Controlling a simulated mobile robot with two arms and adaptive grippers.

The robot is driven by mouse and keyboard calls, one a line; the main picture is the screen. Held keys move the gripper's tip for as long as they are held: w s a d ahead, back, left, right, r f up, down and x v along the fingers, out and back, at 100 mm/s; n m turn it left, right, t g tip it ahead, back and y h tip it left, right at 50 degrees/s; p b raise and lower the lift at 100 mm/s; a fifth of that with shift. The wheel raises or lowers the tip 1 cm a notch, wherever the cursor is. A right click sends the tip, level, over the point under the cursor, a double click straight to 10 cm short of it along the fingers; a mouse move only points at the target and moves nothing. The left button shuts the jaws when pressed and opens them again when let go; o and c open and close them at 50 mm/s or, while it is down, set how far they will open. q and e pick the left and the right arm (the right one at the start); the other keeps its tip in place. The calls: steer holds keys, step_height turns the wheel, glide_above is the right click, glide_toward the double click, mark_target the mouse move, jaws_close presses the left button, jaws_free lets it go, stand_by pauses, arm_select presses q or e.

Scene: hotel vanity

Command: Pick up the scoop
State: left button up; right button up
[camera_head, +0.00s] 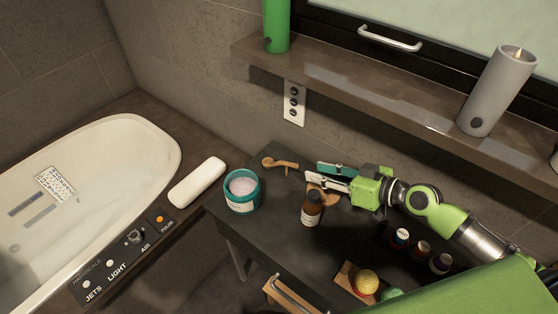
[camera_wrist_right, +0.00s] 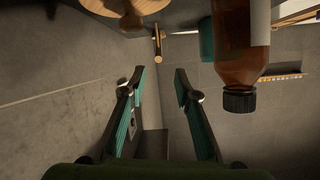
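The wooden scoop (camera_head: 284,164) lies on the dark vanity top near the back wall, its rounded end to the left. In the right wrist view a small wooden piece (camera_wrist_right: 157,42), likely the scoop, shows beyond the fingertips, between them. My right gripper (camera_head: 312,171) reaches in from the right, just right of the scoop and apart from it. It is open, with a clear, empty gap between its fingers in the right wrist view (camera_wrist_right: 160,78). My left gripper is not in view.
A teal jar (camera_head: 241,205) with pale contents stands front left of the scoop. A brown bottle (camera_head: 311,208) stands in front of my right gripper, near a round wooden piece (camera_head: 326,191). The shelf (camera_head: 360,88) overhangs behind. Several small bottles (camera_head: 421,249) stand at right.

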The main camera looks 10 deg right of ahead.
mark_target(291, 164)
steer(key=p+x, duration=0.1)
steer(key=x, duration=0.4)
steer(key=shift+w+a, duration=0.1)
steer(key=shift+w, duration=0.15)
steer(key=shift+w+a+f, duration=0.2)
steer(key=shift+w+a, duration=0.05)
steer(key=shift+w+a+f+p, duration=0.1)
steer(key=shift+w+a+p, duration=0.1)
steer(key=shift+w+p, duration=0.15)
steer(key=x, duration=0.3)
steer(key=shift+w+f+p, duration=0.15)
steer(key=shift+f+p, duration=0.05)
steer(key=shift+p, duration=0.15)
steer(key=shift+w+a+f, duration=0.15)
steer(key=shift+w+a, duration=0.05)
jaws_close()
